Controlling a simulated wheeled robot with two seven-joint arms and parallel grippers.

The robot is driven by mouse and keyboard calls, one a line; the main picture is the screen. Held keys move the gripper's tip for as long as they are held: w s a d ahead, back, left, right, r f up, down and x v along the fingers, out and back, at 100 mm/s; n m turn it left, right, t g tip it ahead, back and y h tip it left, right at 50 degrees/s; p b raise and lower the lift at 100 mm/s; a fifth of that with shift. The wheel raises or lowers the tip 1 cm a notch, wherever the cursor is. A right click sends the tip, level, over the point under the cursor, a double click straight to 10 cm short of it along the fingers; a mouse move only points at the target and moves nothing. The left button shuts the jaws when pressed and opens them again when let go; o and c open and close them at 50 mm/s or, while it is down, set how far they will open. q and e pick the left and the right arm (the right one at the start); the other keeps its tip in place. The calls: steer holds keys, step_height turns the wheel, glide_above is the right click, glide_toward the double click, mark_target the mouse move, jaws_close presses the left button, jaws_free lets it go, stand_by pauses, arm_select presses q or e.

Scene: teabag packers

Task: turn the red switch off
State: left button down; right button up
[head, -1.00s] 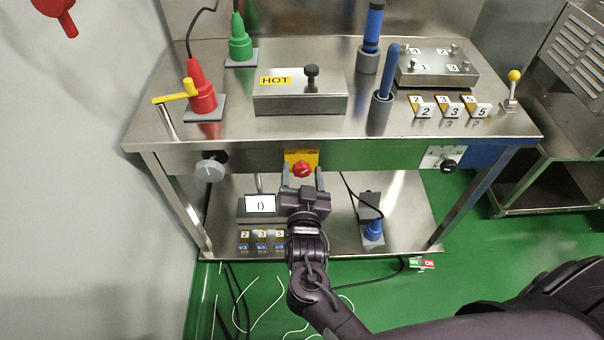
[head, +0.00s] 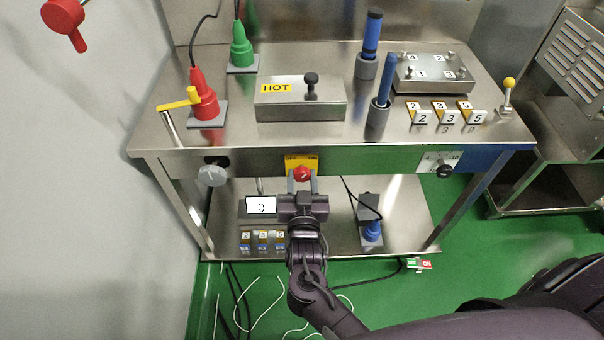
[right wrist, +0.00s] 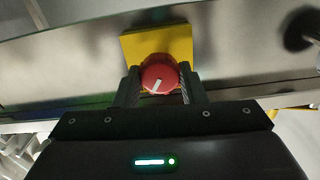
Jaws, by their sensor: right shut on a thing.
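The red switch (head: 302,173) is a round knob with a white pointer line on a yellow plate (head: 291,161) marked OFF and ON, on the front edge of the steel table. My right gripper (head: 302,182) reaches it from the front, with one finger on each side of the knob, shut on it. In the right wrist view the red switch (right wrist: 159,74) sits between the fingers of my right gripper (right wrist: 160,86). Its white line slants there, its upper end leaning right. My left gripper is not in view.
A grey knob (head: 212,173) is left of the switch and a black knob (head: 444,171) is right of it on the same table front. The steel table (head: 330,135) holds plugs and a HOT box (head: 300,100). A display (head: 261,206) stands on the lower shelf.

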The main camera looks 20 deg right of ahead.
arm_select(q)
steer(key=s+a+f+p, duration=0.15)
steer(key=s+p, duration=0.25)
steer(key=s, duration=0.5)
arm_select(e)
steer(key=n, duration=0.4)
steer(key=shift+r+n, duration=0.2)
steer(key=shift+n, duration=0.1)
steer(key=n+p, duration=0.2)
steer(key=shift+n, duration=0.3)
steer(key=n+p, duration=0.3)
steer(key=n, duration=0.1)
steer(key=shift+f+n, duration=0.1)
steer(key=shift+n, duration=0.2)
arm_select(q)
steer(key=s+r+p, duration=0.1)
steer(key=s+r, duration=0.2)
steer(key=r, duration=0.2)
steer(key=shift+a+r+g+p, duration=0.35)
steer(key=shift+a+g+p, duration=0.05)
arm_select(e)
steer(key=shift+f+n, duration=0.15)
steer(key=shift+n, duration=1.65)
steer(key=o, duration=1)
